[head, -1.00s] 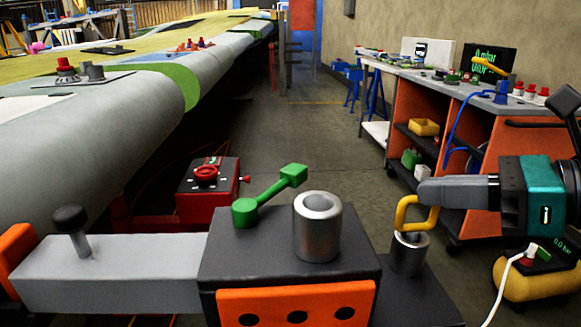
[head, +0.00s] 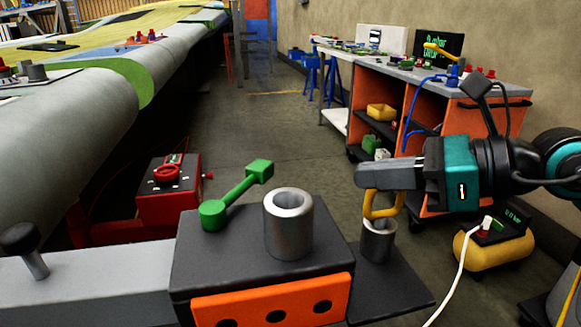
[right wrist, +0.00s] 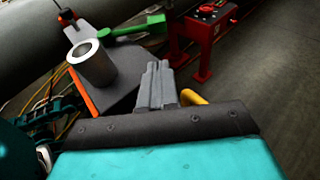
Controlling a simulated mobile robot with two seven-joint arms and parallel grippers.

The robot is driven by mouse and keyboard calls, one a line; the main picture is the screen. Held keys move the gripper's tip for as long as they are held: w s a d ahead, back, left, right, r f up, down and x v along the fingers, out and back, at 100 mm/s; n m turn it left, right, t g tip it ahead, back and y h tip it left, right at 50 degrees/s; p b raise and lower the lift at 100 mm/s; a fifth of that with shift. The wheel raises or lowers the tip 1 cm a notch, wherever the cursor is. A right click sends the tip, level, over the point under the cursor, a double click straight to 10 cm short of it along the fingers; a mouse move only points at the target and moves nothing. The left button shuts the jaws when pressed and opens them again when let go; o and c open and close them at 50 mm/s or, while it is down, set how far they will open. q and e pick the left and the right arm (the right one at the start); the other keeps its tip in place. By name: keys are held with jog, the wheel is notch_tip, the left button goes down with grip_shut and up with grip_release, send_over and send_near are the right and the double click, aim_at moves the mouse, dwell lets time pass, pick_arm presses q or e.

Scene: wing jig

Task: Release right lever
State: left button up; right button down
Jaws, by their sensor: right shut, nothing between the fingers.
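A green lever (head: 236,193) with a round hub and a square end sits tilted on the black block (head: 225,262) of the jig. It also shows at the top of the right wrist view (right wrist: 133,29). My right gripper (head: 361,172) is shut and empty, to the right of the lever and apart from it. Its grey fingers lie in front of the top of a yellow bent handle (head: 384,210), which stands in a small metal sleeve (head: 377,241). Whether they touch the handle cannot be told. My left gripper is not seen.
A thick metal bushing (head: 288,225) stands on the block between lever and right gripper. A red box with a round knob (head: 167,190) is behind. A yellow compressor (head: 490,248) and an orange cart (head: 385,92) stand at right. The aisle floor is open.

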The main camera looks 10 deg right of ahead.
jog(key=p, duration=0.2)
send_near(270, 173)
jog(key=x, duration=0.5)
jog(key=shift+a+f, duration=0.1)
jog(key=shift+f, duration=0.05)
jog(key=shift+w+a, duration=0.4)
jog(key=shift+a, duration=0.1)
jog(key=shift+f, duration=0.1)
